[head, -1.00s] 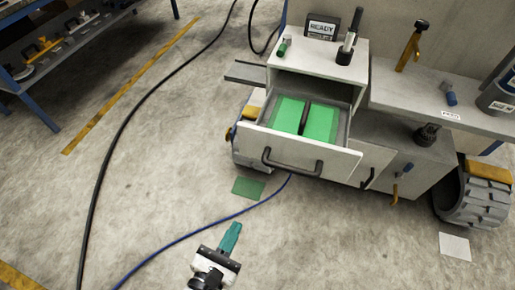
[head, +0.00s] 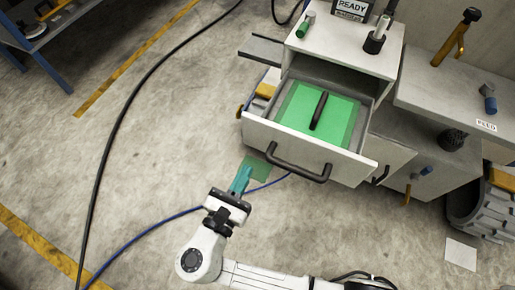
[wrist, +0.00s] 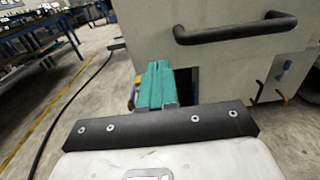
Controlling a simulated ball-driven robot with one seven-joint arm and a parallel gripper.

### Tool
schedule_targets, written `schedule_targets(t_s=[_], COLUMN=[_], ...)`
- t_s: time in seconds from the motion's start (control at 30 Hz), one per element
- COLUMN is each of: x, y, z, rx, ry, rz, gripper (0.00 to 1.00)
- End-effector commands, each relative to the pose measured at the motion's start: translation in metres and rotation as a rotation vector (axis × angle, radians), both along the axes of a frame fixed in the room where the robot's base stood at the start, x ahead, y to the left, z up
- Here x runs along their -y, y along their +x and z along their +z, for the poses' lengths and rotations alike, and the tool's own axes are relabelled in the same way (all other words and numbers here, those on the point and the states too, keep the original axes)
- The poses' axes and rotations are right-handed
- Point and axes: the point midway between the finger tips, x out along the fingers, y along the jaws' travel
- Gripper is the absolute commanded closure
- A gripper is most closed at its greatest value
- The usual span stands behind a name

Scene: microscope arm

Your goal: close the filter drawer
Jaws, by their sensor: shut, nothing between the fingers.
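The filter drawer (head: 258,131) is pulled out of the white cabinet, and a green panel (head: 296,107) with a black handle lies inside it. The drawer front has a dark bar handle (head: 298,170), which also shows at the upper right of the wrist view (wrist: 236,29). My gripper (head: 240,180) has teal fingers, shut and empty. In the head view it is just below and left of the bar handle, apart from it. In the wrist view my fingers (wrist: 158,84) point toward the lower left part of the drawer front (wrist: 155,35).
A grey bench (head: 440,82) with several tools stands right of the cabinet. A blue cable (head: 165,222) and a black cable (head: 130,103) cross the floor. The floor left of my gripper is mostly clear.

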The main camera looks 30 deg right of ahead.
Motion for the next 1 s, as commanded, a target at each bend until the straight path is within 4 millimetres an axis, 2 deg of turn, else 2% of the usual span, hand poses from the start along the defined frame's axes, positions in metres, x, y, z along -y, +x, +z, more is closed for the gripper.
schedule_targets(t_s=[0.2,0.4,0.57,1.0], x=[0.035,0.054,0.06,0.062], y=[0.024,0.038,0.043,0.045], z=[-0.001,-0.001,0.0,0.0], rx=[0.0,0.001,0.0,0.0], ry=[0.0,0.001,0.001,0.001], rz=[-0.004,-0.001,-0.001,0.0], gripper=[1.0,1.0,1.0,1.0])
